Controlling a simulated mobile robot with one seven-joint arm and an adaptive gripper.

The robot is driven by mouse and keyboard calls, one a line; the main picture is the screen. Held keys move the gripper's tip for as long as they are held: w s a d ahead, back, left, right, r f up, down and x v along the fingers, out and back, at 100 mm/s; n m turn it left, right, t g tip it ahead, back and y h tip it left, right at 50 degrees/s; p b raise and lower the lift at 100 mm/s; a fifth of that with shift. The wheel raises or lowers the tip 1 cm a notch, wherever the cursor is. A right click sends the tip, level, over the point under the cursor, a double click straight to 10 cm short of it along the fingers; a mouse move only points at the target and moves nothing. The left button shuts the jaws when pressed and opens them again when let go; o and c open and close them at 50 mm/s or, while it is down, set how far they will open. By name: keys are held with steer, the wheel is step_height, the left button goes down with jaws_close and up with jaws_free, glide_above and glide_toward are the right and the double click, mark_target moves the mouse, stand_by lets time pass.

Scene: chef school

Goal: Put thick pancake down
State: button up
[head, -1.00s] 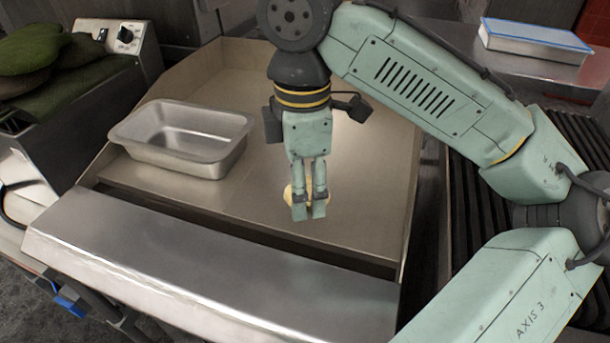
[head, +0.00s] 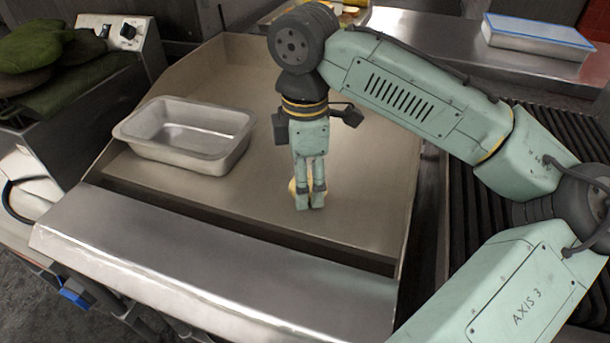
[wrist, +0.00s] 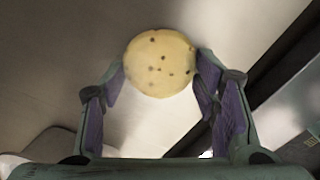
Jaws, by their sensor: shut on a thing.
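The thick pancake (wrist: 160,64) is a round, pale yellow disc with dark specks. In the wrist view it sits between the two purple-padded fingers of my gripper (wrist: 160,82). In the head view my gripper (head: 309,203) points down over the right part of the flat steel cooking surface (head: 240,195), and only a sliver of the pancake (head: 292,187) shows behind the fingers. My gripper is shut on the pancake. I cannot tell whether the pancake touches the surface below it.
An empty metal pan (head: 150,150) stands on the left of the cooking surface. Raised walls border the surface at the back and sides. A dark slot and a steel front ledge (head: 200,270) lie at the front. A blue-rimmed container (head: 535,40) stands at the back right.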

steer(key=o, duration=1.2)
step_height(320, 180, up, 12)
steer(key=shift+r, duration=0.15)
